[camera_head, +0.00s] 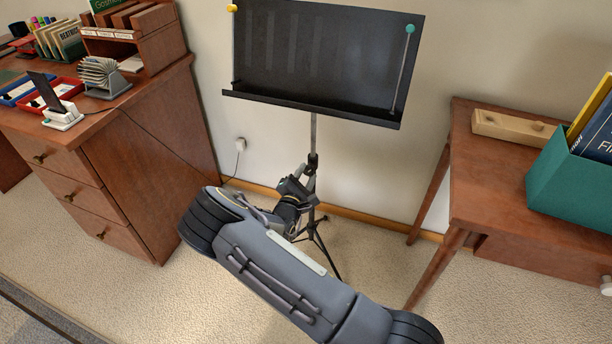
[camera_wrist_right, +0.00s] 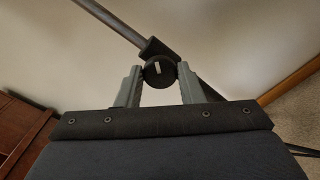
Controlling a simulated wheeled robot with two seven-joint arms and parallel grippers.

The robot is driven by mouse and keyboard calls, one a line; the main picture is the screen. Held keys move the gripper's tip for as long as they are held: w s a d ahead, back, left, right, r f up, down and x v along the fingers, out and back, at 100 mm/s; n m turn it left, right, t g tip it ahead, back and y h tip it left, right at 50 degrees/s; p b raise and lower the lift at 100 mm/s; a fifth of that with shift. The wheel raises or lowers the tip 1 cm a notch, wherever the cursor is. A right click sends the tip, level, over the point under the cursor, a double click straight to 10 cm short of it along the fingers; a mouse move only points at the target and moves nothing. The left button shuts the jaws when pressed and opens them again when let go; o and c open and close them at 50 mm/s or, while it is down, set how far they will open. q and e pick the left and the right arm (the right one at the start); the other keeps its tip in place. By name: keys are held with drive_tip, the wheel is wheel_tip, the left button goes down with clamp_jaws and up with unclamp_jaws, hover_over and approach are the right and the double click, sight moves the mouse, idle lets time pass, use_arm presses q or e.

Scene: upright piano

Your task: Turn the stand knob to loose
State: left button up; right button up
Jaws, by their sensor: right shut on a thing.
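The black music stand (camera_head: 318,60) stands upright against the wall, with its desk at the top, a thin pole (camera_head: 313,132) and tripod legs (camera_head: 318,240) on the carpet. The stand knob (camera_wrist_right: 159,71) is a round black knob with a short pale mark, on the collar of the pole in the right wrist view. My right gripper (camera_wrist_right: 158,80) has its two grey fingers on either side of the knob and is shut on it. In the head view the right gripper (camera_head: 305,185) is at the pole, and the knob there is hard to make out. My left gripper is out of view.
A wooden desk (camera_head: 150,150) with books and trays stands at the left. A wooden side table (camera_head: 485,190) at the right holds a green box (camera_head: 560,170) and a wooden block (camera_head: 512,128). Carpet between them is open; a cable runs to a wall socket (camera_head: 240,145).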

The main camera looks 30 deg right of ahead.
drive_tip(key=shift+n, duration=1)
drive_tip(key=shift+f, duration=0.1)
drive_tip(key=o, duration=1)
drive_tip(key=p+v, duration=0.1)
drive_tip(key=v, duration=0.7)
